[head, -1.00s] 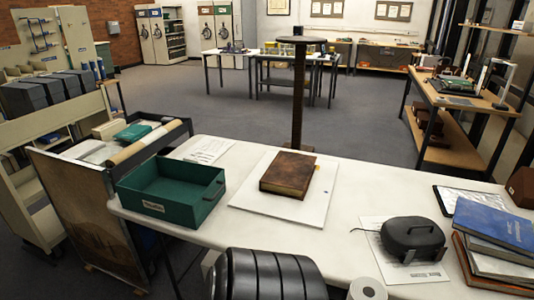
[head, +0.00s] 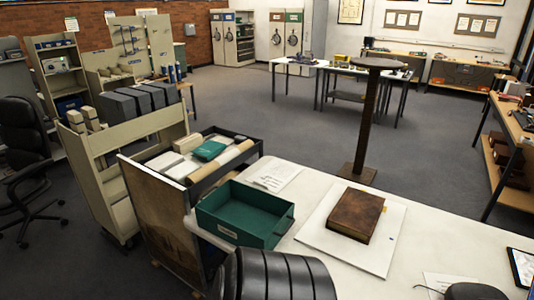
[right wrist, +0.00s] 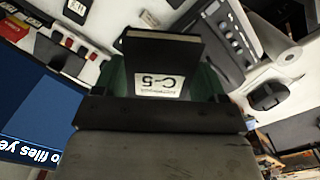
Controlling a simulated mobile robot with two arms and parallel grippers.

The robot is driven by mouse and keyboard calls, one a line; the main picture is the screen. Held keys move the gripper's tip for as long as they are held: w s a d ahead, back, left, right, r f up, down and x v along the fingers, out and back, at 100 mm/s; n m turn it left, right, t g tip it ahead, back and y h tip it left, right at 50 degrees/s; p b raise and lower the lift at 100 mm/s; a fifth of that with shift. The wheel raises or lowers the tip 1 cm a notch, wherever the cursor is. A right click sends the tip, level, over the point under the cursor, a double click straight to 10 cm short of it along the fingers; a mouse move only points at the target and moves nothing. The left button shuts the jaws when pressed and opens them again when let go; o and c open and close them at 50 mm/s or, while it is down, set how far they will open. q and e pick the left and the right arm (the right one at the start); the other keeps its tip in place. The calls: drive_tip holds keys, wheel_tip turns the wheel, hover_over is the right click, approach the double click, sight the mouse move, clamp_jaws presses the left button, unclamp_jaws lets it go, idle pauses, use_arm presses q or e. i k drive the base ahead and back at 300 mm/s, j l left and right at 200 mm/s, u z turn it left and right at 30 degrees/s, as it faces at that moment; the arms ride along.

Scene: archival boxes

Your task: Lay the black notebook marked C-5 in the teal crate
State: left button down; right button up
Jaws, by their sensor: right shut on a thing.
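The teal crate (head: 226,232) stands on the near left part of the white table in the head view. It is open at the top, has a pale label on its near wall, and its visible inside is empty. The black notebook (right wrist: 163,47) is in the right wrist view, with a white label (right wrist: 158,84) reading C-5, upside down in the picture. My right gripper (right wrist: 160,90) is shut on it. Neither the notebook nor the right gripper shows in the head view. My left gripper is in no view.
A brown leather book (head: 355,214) lies on a white board (head: 385,250) right of the crate. A cart (head: 150,210) with rolls and a green folder stands left of the crate. A paper sheet (head: 274,174) lies behind it. A round-topped stand (head: 369,120) rises beyond the table.

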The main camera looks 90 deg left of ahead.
sight(255, 222)
drive_tip(key=j+u, duration=0.45)
drive_tip(key=k+j+u, duration=0.1)
drive_tip(key=j+u, duration=0.2)
drive_tip(key=u, duration=0.15)
drive_tip(key=j+u, duration=0.45)
drive_tip(key=i+j+u, duration=0.15)
drive_tip(key=u, duration=0.25)
drive_tip(key=i+j+u, duration=0.1)
drive_tip(key=i+u, duration=0.15)
drive_tip(key=u, duration=0.2)
drive_tip(key=i+u, duration=0.25)
drive_tip(key=u, duration=0.15)
drive_tip(key=i+l+u, duration=0.1)
drive_tip(key=i+u, duration=0.15)
drive_tip(key=u, duration=0.2)
drive_tip(key=i+l+u, duration=0.15)
drive_tip(key=u, duration=0.3)
drive_tip(key=i+l, duration=0.05)
drive_tip(key=i, duration=0.05)
